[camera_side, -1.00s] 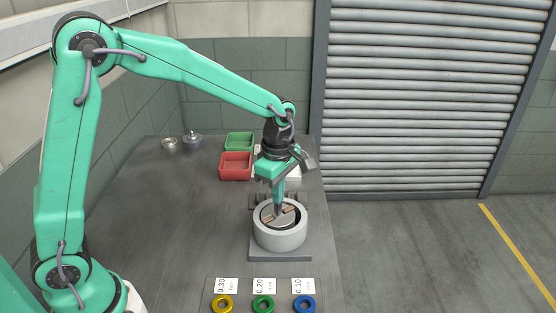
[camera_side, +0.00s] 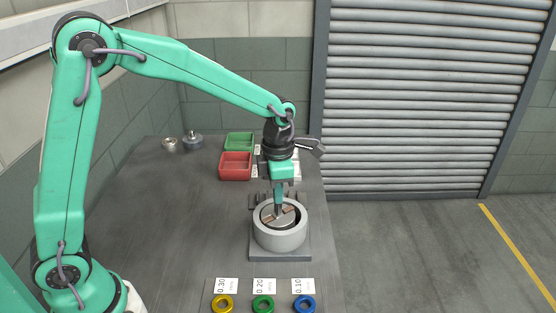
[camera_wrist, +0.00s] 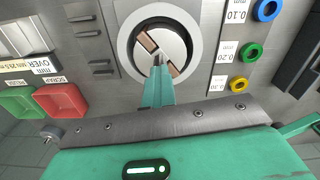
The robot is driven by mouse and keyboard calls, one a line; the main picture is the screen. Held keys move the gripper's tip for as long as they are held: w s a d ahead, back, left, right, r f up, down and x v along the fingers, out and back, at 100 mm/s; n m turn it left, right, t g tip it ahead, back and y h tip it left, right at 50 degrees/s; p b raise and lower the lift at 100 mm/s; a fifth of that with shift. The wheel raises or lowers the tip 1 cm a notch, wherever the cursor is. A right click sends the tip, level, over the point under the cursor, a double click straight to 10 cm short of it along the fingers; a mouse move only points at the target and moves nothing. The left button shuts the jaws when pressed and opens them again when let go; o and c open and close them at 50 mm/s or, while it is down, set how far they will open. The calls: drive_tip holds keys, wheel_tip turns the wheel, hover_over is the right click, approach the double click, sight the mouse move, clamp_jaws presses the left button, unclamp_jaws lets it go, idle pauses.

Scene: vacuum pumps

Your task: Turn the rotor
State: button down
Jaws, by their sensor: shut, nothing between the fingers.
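The pump housing (camera_side: 280,240) is a light grey open cylinder on a dark base plate (camera_side: 266,256). Inside it sits the round rotor (camera_side: 275,221), with copper-coloured vanes (camera_side: 267,216) on opposite sides. The rotor also shows in the wrist view (camera_wrist: 176,45), partly hidden by my fingers. My gripper (camera_side: 278,212) points straight down, with its fingertips at the rotor's middle. In the wrist view, my gripper (camera_wrist: 160,68) is shut with nothing between its fingers. I cannot tell exactly how the tips touch the rotor.
Yellow (camera_side: 222,304), green (camera_side: 263,304) and blue (camera_side: 304,304) rings lie with labelled cards at the front. Red (camera_side: 235,166) and green (camera_side: 239,142) trays stand behind. Two metal parts (camera_side: 193,141) sit at the back left. The left tabletop is clear.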

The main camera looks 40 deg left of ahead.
drive_tip(key=c, duration=1.7)
unclamp_jaws()
drive_tip(key=shift+r, duration=0.2)
drive_tip(key=shift+r, duration=0.7)
drive_tip(key=shift+r, duration=0.2)
drive_tip(key=shift+r, duration=2.9)
drive_tip(key=o, duration=0.3)
drive_tip(key=shift+o, duration=0.2)
drive_tip(key=m, duration=0.2)
drive_tip(key=f+m, duration=0.1)
drive_tip(key=m, duration=0.2)
drive_tip(key=shift+f, duration=0.2)
drive_tip(key=m, duration=0.2)
drive_tip(key=f+m, duration=0.1)
drive_tip(key=m, duration=0.1)
drive_tip(key=shift+f+m, duration=0.1)
drive_tip(key=shift+m, duration=0.2)
